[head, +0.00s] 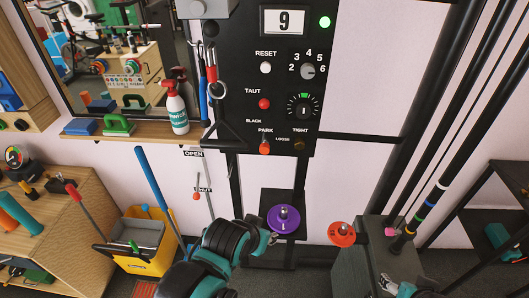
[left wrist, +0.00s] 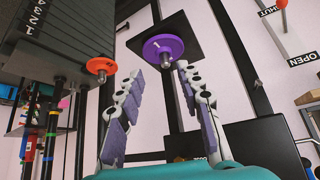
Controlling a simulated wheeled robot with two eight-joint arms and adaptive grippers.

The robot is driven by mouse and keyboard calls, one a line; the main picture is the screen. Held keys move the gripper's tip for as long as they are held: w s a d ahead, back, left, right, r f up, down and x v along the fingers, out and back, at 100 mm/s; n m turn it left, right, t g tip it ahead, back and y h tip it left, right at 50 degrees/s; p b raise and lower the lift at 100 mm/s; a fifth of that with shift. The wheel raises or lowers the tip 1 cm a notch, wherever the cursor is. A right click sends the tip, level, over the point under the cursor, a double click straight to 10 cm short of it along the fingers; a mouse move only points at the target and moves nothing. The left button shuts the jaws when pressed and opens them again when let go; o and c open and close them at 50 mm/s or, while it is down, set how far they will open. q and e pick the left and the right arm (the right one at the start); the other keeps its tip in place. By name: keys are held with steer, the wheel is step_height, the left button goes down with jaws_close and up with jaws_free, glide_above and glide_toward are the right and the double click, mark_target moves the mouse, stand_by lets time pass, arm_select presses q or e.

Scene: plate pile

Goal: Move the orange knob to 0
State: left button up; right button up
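An orange disc-shaped knob (head: 341,233) with a metal centre and dark marks stands beside the grey box at lower centre-right; its setting is too small to read. In the left wrist view the orange knob (left wrist: 101,65) is left of my fingers. A purple disc knob (head: 283,219) is to its left; in the left wrist view the purple knob (left wrist: 163,50) lies beyond and between my fingertips. My left gripper (left wrist: 158,75) is open and empty, apart from both knobs. My right gripper (head: 390,284) is partly seen at the lower right; its fingers are unclear.
A grey box (head: 375,260) and upright poles stand right of the orange knob. A yellow bucket (head: 148,262) and wooden cabinet (head: 90,215) are at left.

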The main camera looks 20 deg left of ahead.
arm_select(q)
steer(key=shift+o, duration=1.1)
steer(key=n+t+y+p, duration=0.1)
steer(key=n+t+p, duration=0.7)
steer(key=n, duration=0.2)
glide_toward(263, 150)
steer(key=w, duration=0.3)
steer(key=b+x, duration=0.1)
steer(key=x, duration=0.1)
steer(key=b+x, duration=0.1)
steer(key=x, duration=0.1)
steer(key=f+b+x, duration=0.1)
steer(key=x, duration=0.1)
steer(key=shift+w+a, duration=0.15)
steer(key=shift+w, duration=0.1)
steer(key=shift+w+f+b, duration=0.15)
steer(key=shift+w+b, duration=0.25)
steer(key=shift+w, duration=0.2)
